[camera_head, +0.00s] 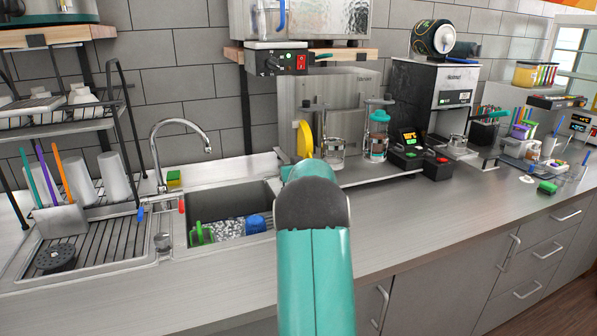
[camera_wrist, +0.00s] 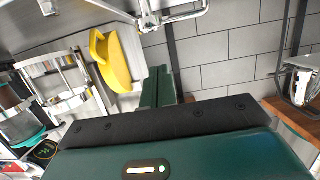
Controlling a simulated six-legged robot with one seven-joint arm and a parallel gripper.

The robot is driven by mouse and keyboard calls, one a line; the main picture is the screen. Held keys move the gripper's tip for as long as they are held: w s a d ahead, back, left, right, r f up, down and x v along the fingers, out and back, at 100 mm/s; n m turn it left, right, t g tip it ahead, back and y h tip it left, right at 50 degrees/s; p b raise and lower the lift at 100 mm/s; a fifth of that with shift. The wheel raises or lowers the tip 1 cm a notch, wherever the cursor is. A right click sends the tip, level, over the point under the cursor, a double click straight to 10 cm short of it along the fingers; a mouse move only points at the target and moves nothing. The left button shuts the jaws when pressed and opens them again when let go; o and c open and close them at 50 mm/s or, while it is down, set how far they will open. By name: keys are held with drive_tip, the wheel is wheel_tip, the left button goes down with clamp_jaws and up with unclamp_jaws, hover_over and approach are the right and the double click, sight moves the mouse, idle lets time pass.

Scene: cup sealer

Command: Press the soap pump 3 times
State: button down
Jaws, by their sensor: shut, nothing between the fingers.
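My gripper (camera_wrist: 164,72) shows in the wrist view as two dark green fingers close together, with nothing between them. In the head view my teal arm reaches forward over the counter by the sink, and its own link hides the gripper. I cannot pick out a soap pump for sure. A small grey metal fitting (camera_head: 162,243) stands on the sink's left rim in the head view, but it is too small to tell whether it is the pump.
The sink (camera_head: 228,205) has a curved tap (camera_head: 181,123) behind it. A dish rack with cups stands at left.

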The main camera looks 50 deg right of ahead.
drive_tip(key=shift+f+v, duration=0.15)
drive_tip(key=shift+v, duration=1.3)
drive_tip(key=shift+f+v, duration=0.1)
drive_tip(key=shift+v, duration=1.3)
drive_tip(key=shift+s, duration=0.25)
drive_tip(key=w+a+r, duration=0.2)
drive_tip(key=a+r, duration=0.4)
drive_tip(key=a, duration=0.5)
drive_tip(key=s+a+r+g+y, duration=0.1)
drive_tip(key=s+a, duration=0.1)
drive_tip(key=a, duration=0.7)
drive_tip(key=s+a+r+g, duration=0.1)
drive_tip(key=s+a+g, duration=0.1)
drive_tip(key=a, duration=0.7)
drive_tip(key=s+a+f+n+g+y, duration=0.2)
drive_tip(key=s+a+f+n+y, duration=0.1)
drive_tip(key=s+a, duration=0.7)
drive_tip(key=s+a+f+n+g+y, duration=0.2)
drive_tip(key=s+a+f, duration=0.4)
drive_tip(key=a, duration=1.2)
drive_tip(key=s+n+y, duration=0.1)
drive_tip(key=s, duration=0.3)
drive_tip(key=shift+s+y, duration=0.4)
